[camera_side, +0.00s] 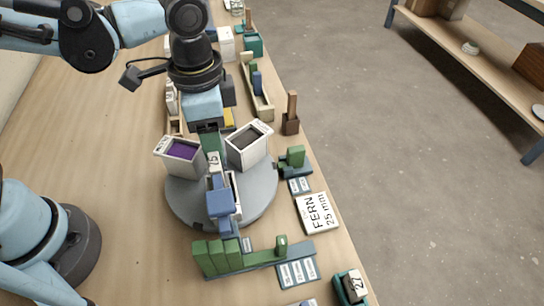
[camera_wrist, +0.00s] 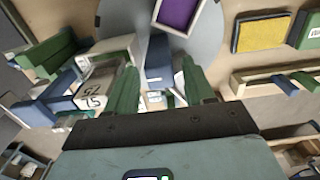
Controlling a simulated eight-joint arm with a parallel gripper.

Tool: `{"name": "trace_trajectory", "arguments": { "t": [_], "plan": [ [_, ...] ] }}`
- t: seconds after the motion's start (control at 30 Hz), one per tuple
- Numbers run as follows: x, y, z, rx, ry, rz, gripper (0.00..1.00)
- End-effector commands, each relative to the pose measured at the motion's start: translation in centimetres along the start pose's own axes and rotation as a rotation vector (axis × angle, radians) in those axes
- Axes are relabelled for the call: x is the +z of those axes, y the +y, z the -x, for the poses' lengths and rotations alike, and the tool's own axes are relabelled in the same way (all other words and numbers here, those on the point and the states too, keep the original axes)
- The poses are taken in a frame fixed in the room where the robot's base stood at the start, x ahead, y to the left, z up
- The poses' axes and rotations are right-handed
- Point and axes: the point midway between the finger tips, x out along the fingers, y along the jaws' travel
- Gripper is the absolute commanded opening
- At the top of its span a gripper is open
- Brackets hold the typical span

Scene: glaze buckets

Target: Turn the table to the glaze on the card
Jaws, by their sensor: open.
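The card (camera_side: 317,213) reads "FERN 25 mm" and lies right of the grey round table (camera_side: 185,208). On the table stand a white bucket with purple glaze (camera_side: 172,163) and a white bucket with dark glaze (camera_side: 246,153). A blue block with a pale part (camera_side: 220,203) is at the table's front. My gripper (camera_wrist: 162,92) is open above the table, its green fingers apart. In the wrist view, a blue piece (camera_wrist: 158,72) shows between the fingers; I cannot tell if they touch it. The purple bucket (camera_wrist: 177,14) is beyond. No green glaze shows clearly.
A rack of green blocks (camera_side: 225,256) stands in front of the table. A small green block on a dark base (camera_side: 295,160) and a wooden tray (camera_side: 258,100) are along the right edge. A dark box marked 27 (camera_side: 351,287) is nearby.

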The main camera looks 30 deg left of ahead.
Motion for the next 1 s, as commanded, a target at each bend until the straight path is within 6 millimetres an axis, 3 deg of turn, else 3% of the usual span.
{"name": "trace_trajectory", "arguments": {
  "t": [0.6, 1.0],
  "plan": [
    [0.0, 0.0, 6.1, 0.0, 0.0, 0.0, 0.53],
    [0.0, 0.0, 7.0, 0.0, 0.0, 0.0, 0.53]
  ]
}}
